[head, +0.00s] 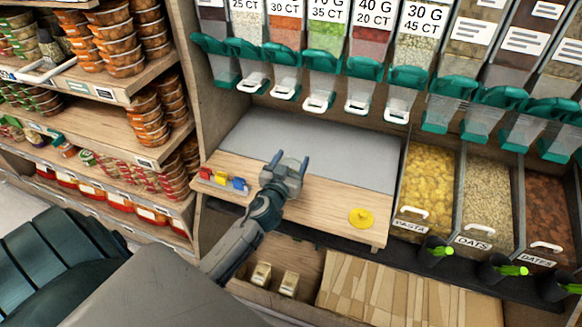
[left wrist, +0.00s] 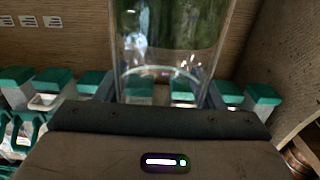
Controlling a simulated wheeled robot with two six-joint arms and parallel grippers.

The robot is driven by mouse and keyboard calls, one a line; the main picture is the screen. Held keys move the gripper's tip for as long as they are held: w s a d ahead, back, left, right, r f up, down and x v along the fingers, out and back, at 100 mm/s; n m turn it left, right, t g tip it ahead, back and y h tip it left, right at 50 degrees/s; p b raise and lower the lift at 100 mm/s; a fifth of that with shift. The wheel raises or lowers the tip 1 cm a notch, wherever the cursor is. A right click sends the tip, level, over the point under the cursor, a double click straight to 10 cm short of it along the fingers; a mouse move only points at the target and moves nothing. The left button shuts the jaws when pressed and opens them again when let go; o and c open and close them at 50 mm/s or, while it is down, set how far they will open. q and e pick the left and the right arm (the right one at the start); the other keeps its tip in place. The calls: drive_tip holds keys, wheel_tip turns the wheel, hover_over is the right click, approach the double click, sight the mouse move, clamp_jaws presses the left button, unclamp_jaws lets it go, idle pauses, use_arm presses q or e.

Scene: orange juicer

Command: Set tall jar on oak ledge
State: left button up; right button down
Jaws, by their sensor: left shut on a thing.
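My left gripper (head: 288,164) is over the wooden ledge (head: 320,210), near the edge of its grey back part. In the left wrist view a tall clear glass jar (left wrist: 168,40) stands out beyond the gripper body, its curved end near the gripper; the gripper is shut on it. The jar's far end is cut off by the frame's top. In the head view the jar is hard to make out between the fingers. I cannot tell whether it touches the ledge. My right gripper is not in view.
On the ledge lie a yellow disc (head: 361,218) at right and small red, blue and yellow items (head: 223,180) at left. Dispensers with green levers (head: 325,62) hang above the back. Bins of pasta (head: 428,180) stand right; stocked shelves (head: 120,140) stand left.

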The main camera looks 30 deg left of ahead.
sight(293, 165)
use_arm(q)
wheel_tip(293, 165, down, 3)
drive_tip(key=shift+r, duration=0.15)
drive_tip(key=shift+f, duration=0.2)
drive_tip(key=shift+b, duration=0.35)
drive_tip(key=o, duration=1.7)
drive_tip(key=shift+f, duration=0.1)
drive_tip(key=shift+c, duration=0.2)
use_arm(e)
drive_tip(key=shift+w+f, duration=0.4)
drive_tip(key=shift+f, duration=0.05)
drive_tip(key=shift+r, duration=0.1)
